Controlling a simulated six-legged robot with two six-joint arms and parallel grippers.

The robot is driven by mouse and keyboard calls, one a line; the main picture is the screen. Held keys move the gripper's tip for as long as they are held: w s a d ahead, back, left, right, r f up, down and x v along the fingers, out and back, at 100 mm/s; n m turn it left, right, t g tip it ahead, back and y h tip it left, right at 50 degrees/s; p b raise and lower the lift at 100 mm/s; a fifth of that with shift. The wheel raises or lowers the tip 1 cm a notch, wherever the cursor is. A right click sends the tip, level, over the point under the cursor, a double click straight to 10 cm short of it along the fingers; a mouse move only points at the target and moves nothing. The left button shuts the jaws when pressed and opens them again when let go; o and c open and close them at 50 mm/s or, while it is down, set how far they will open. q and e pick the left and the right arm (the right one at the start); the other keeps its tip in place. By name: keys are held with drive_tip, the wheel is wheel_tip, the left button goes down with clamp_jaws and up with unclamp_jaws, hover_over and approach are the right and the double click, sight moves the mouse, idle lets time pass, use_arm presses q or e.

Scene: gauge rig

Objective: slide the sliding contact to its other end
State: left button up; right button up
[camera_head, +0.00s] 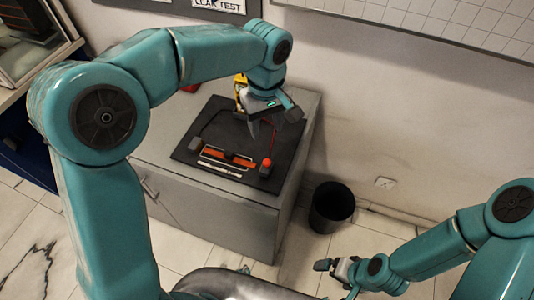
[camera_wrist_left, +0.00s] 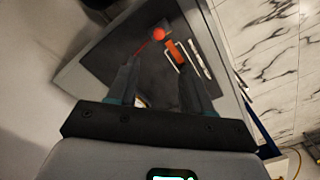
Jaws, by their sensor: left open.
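The sliding contact (camera_head: 230,155) is a small dark block near the middle of an orange wound bar (camera_head: 213,153). My left gripper (camera_head: 263,127) is open and empty, fingers down, above the board behind the bar. In the left wrist view the red knob (camera_wrist_left: 158,34) and orange bar (camera_wrist_left: 175,52) lie beyond the open fingers (camera_wrist_left: 160,65); I cannot make out the contact there. My right gripper (camera_head: 334,267) is low at right, away from the board.
The board sits on a grey cabinet (camera_head: 225,208). A white strip (camera_head: 220,167) lies along the bar's front. A yellow device (camera_head: 241,88) stands at the back, partly hidden by my left arm. A black bin (camera_head: 331,207) stands on the floor to the right.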

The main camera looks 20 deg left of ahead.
sight(266, 161)
use_arm(q)
wheel_tip(266, 161, down, 14)
drive_tip(key=shift+p, duration=0.35)
drive_tip(key=shift+w, duration=0.1)
clamp_jaws()
